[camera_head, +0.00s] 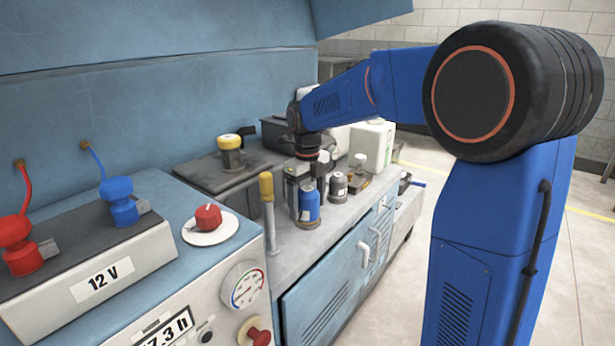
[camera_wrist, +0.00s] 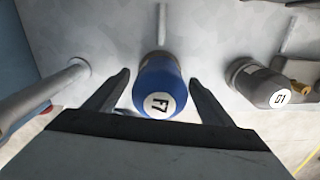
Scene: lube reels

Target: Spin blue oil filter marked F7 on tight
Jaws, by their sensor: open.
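The blue oil filter marked F7 (camera_head: 309,206) stands upright on the grey bench top. In the wrist view the same filter F7 (camera_wrist: 158,88) shows its white label from above, between my two fingers. My gripper (camera_wrist: 160,85) is open, with one finger on each side of the filter and a visible gap on both sides. In the head view my gripper (camera_head: 306,184) is over and around the filter, and one finger partly hides it. I cannot tell where a filter mount is.
A grey filter marked G1 (camera_wrist: 262,85) stands right of F7; it also shows in the head view (camera_head: 338,187). A post with a yellow top (camera_head: 267,205) stands close on the left. A yellow-capped part (camera_head: 230,152) sits on a dark plate behind. A white jug (camera_head: 372,145) stands farther back.

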